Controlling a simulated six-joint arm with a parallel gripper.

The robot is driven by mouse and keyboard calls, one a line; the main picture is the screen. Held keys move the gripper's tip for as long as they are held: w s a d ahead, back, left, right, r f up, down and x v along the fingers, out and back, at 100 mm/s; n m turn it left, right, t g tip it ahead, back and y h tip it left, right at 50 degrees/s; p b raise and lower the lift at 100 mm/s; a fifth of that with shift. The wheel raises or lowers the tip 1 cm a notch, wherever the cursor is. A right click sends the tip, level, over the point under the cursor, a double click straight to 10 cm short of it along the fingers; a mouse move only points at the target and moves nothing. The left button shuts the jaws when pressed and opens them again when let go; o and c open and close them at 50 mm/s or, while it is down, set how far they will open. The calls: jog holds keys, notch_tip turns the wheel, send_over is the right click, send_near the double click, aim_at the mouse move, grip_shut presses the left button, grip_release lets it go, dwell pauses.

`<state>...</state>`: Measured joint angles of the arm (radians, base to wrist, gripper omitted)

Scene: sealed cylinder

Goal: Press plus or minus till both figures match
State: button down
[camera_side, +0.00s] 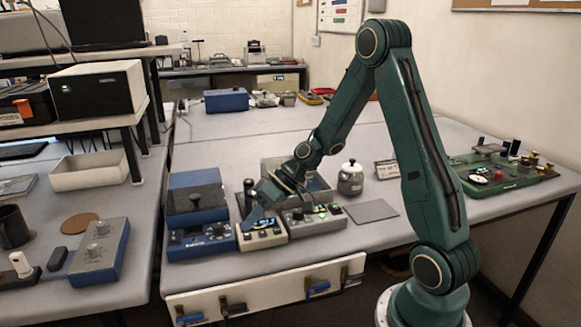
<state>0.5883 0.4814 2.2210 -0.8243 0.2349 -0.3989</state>
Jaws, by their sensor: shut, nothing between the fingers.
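A cream control unit (275,240) with a small lit display and several buttons stands near the front edge of the table. A blue unit (205,247) with a dark panel sits against its left, and a grey unit (325,222) with knobs and a green-lit button sits to its right. My gripper (248,222) is shut and empty, pointing down at the back left of the cream unit. I cannot tell whether its tips touch a button. The figures and the plus and minus marks are too small to read, and the gripper hides part of the unit.
A blue box (195,197) and a grey open bin (313,183) stand behind the units. A lidded pot (350,178) and a flat grey plate (371,211) lie to the right. A green panel (500,170) is at far right.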

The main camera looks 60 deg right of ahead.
aim_at(252, 237)
jog(key=shift+f, duration=0.8)
dwell(1.4)
jog(key=shift+r, duration=0.1)
dwell(0.4)
jog(key=shift+r, duration=0.7)
jog(key=shift+r, duration=2.5)
jog(key=shift+r, duration=0.1)
dwell(0.9)
notch_tip(252, 237, up, 4)
jog(key=shift+f, duration=0.2)
jog(key=shift+f, duration=0.1)
dwell(0.3)
